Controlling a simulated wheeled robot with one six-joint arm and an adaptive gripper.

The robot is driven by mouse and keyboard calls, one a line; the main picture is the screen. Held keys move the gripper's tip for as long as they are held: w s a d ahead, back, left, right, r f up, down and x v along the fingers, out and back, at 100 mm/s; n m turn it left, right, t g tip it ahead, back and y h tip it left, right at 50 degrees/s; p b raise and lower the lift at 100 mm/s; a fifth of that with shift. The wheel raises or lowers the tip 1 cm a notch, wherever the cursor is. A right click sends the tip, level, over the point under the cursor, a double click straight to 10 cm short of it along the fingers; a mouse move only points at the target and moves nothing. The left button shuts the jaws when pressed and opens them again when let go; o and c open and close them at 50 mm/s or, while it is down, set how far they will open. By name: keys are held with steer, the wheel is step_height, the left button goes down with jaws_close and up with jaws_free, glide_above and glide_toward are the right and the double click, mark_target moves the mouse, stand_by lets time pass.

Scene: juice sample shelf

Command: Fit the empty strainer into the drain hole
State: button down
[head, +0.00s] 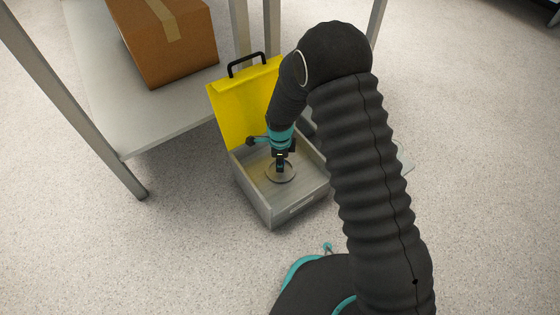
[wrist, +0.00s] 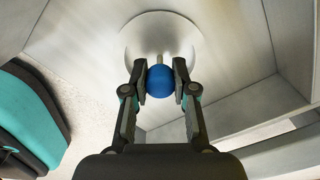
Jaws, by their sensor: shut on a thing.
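My gripper (wrist: 160,84) is shut on a blue ball-shaped knob (wrist: 160,82). A short stem joins the knob to a pale round dish (wrist: 140,38), which looks like the strainer. In the head view my gripper (head: 280,166) points down into an open grey box (head: 267,209), and the round dish (head: 288,178) shows just under it. The dish is over or on the box floor; I cannot tell whether it touches. No drain hole is visible, and anything under the dish is hidden.
The box's yellow lid (head: 232,105) with a black handle (head: 246,62) stands open at the back. A grey shelf (head: 100,95) with a cardboard box (head: 165,45) is at the left. Box walls surround my gripper closely. The speckled floor (head: 170,250) in front is clear.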

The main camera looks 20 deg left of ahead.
steer(key=shift+f, duration=0.15)
steer(key=c, duration=0.8)
jaws_free()
steer(key=shift+c, duration=0.2)
step_height(320, 180, up, 12)
